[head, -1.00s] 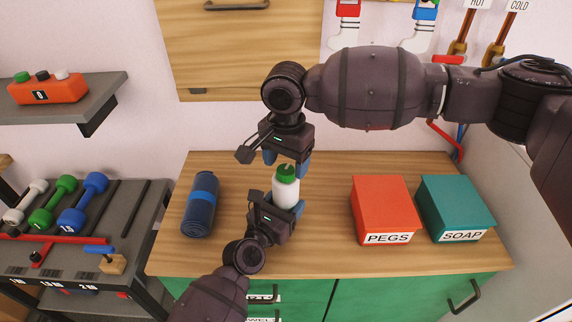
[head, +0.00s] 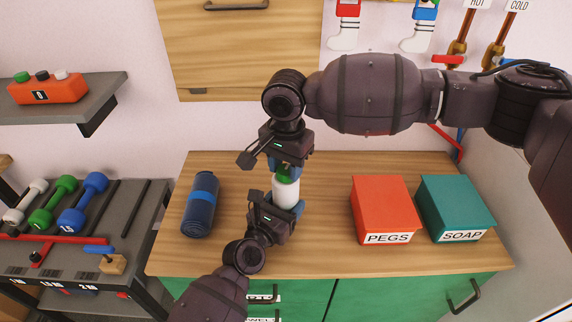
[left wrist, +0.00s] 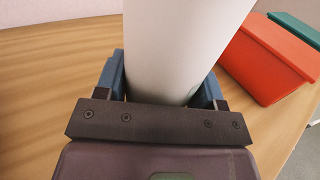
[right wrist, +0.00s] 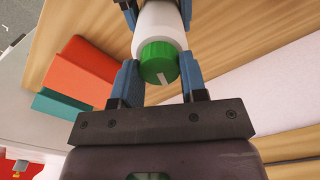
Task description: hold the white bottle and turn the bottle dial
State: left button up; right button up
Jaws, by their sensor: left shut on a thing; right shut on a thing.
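The white bottle (head: 286,192) stands upright over the middle of the wooden counter, with a green dial (head: 287,177) on top. My left gripper (head: 284,204) is shut around the bottle's body from the front; the white side fills the space between its blue fingers in the left wrist view (left wrist: 180,50). My right gripper (head: 286,166) comes down from above and is shut on the green dial. In the right wrist view the dial (right wrist: 157,62) sits between the blue fingers, with a pale mark near its lower edge. The fingers partly hide the dial in the head view.
A rolled blue towel (head: 201,203) lies to the left on the counter (head: 330,220). A red PEGS box (head: 384,208) and a teal SOAP box (head: 455,207) stand to the right. A dumbbell rack (head: 118,215) is beyond the counter's left edge.

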jog(key=shift+n, duration=0.3)
jog(key=n, duration=0.3)
jog(key=shift+a+n, duration=0.1)
jog(key=shift+n, duration=0.3)
jog(key=n, duration=0.4)
jog(key=shift+n, duration=0.3)
jog(key=n, duration=0.8)
jog(key=shift+n, duration=0.6)
jog(key=o, duration=0.9)
jog(key=shift+o, duration=0.2)
